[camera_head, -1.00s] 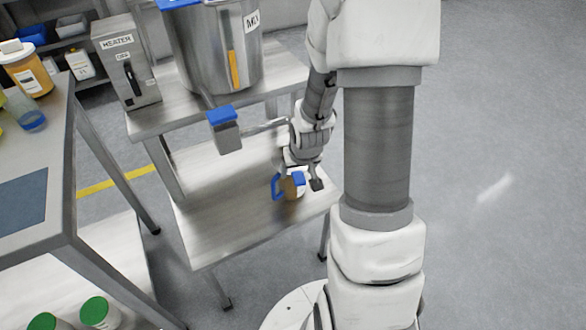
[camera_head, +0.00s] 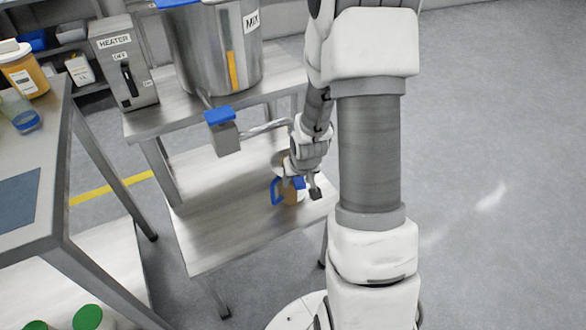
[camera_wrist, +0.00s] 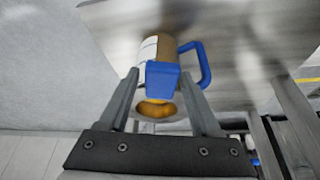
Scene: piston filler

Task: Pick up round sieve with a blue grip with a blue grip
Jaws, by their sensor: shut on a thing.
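My gripper (camera_head: 303,186) is low over the lower shelf, shut on a blue block-shaped grip (camera_head: 298,182). In the wrist view my gripper (camera_wrist: 162,76) has this blue grip (camera_wrist: 163,84) between its fingers. I take it for the round sieve's grip. A round golden-brown part (camera_wrist: 156,109) shows just below it; I cannot tell whether that is the sieve or the vessel. A brown vessel with a white label (camera_wrist: 148,48) and a blue loop handle (camera_wrist: 204,62) is right beside the grip. Most of the sieve is hidden or unclear.
The lower shelf (camera_head: 215,225) is bare left of the vessel. Above it, the upper shelf carries the heater box (camera_head: 125,66) and steel mixing pot (camera_head: 222,50). A blue-topped valve block (camera_head: 222,132) juts out near my arm. Another table (camera_head: 45,205) stands left.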

